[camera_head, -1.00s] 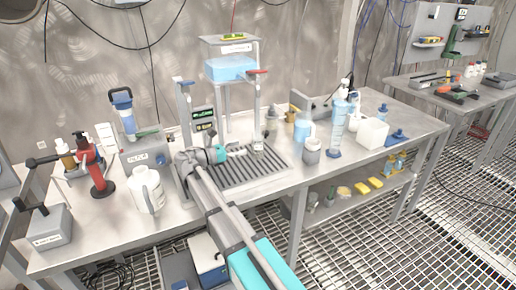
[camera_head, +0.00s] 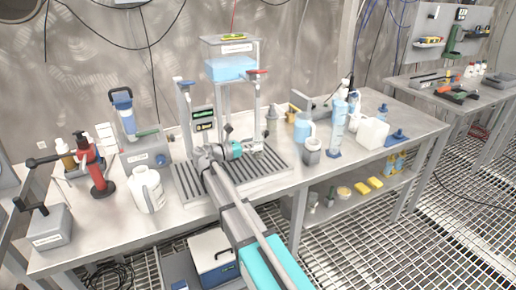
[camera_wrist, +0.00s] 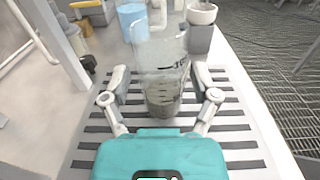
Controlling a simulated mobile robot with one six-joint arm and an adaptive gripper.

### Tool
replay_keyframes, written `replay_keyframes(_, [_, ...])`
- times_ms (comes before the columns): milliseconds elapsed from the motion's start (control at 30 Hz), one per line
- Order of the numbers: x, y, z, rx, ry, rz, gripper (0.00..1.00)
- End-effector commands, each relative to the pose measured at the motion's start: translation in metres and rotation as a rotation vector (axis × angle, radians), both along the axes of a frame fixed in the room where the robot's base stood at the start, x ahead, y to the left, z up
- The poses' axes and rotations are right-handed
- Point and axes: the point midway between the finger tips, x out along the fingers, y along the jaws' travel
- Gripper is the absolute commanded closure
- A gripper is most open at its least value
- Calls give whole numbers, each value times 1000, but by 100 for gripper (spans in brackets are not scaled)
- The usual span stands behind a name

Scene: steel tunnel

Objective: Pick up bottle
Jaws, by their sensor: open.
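A clear, see-through bottle (camera_wrist: 160,65) with dark graduation marks and a greyish lower part stands upright on the slatted drain grate (camera_wrist: 233,125) in the wrist view. My gripper (camera_wrist: 159,82) is open, with one finger on the left and one on the right of the bottle. I cannot tell whether either finger touches it. In the head view my gripper (camera_head: 250,148) is low over the grate, and the bottle is hard to make out there.
Behind the bottle stand a blue container (camera_wrist: 132,18) and a grey cup-like holder (camera_wrist: 201,30). In the head view a white jug (camera_head: 148,190) is left of the grate, a frame with a blue tank (camera_head: 231,68) rises behind, and a white canister (camera_head: 372,133) stands right.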

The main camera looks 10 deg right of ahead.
Motion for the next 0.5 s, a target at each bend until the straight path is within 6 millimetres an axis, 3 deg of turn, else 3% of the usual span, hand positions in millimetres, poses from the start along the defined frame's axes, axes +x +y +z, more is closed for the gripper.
replay_keyframes(233, [7,-28,0,0,0,-1,23])
replay_keyframes(500, [10,-37,0,0,0,1,23])
